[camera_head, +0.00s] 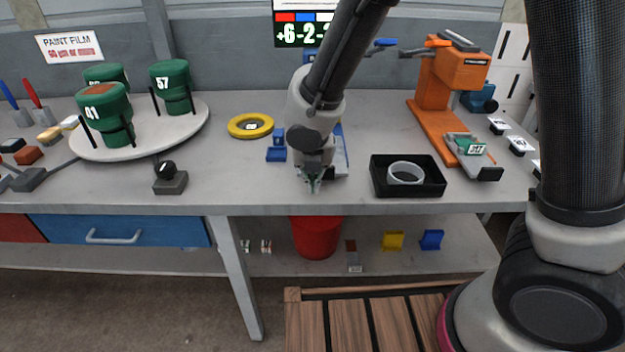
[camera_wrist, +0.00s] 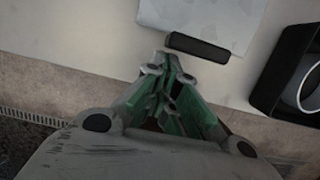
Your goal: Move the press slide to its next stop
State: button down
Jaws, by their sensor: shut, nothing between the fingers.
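The orange press (camera_head: 433,85) stands at the right of the bench. Its slide (camera_head: 468,149) sits on the orange base, carrying a green piece with a number label, and a black handle block (camera_head: 490,174) is at its front end. My gripper (camera_head: 313,186) is shut and empty, pointing down over the bench's front edge, well left of the press slide. In the wrist view my gripper (camera_wrist: 165,65) has its green fingers together, just short of a black bar (camera_wrist: 197,47) on a pale plate (camera_wrist: 235,20). The press is out of the wrist view.
A black tray (camera_head: 380,190) holding a pale ring (camera_head: 405,172) stands between my gripper and the press; the tray also shows in the wrist view (camera_wrist: 266,90). A yellow ring (camera_head: 236,125) and a round white turntable (camera_head: 195,122) with green canisters are to the left.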

jog(key=w, duration=1.7)
jog(key=shift+w+d, duration=0.15)
jog(key=shift+d, duration=0.2)
jog(key=shift+w, duration=0.25)
jog(key=shift+r, duration=0.1)
